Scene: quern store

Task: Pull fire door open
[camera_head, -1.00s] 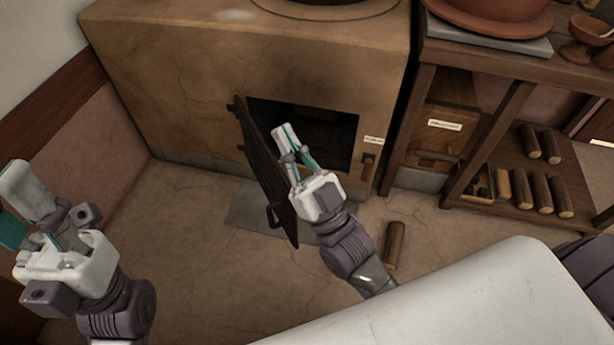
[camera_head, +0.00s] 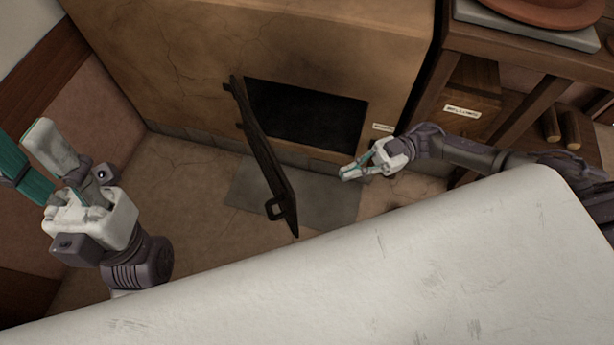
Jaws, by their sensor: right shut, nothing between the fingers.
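The dark fire door (camera_head: 258,145) is hinged at the left of the firebox opening (camera_head: 308,115) and stands swung well outward. Its handle (camera_head: 276,208) is low near the free edge, with nothing holding it. The opening behind is black inside. My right gripper (camera_head: 348,173) is shut and empty, to the right of the door and apart from it, in front of the opening's lower right corner. My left gripper (camera_head: 32,155) is open and empty at the far left, well away from the door.
The clay stove (camera_head: 180,60) fills the back. A grey floor plate (camera_head: 325,200) lies below the opening. A wooden shelf unit (camera_head: 535,60) with a labelled box (camera_head: 466,100) and a few logs (camera_head: 571,130) stands at the right. A large white surface (camera_head: 400,265) covers the foreground.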

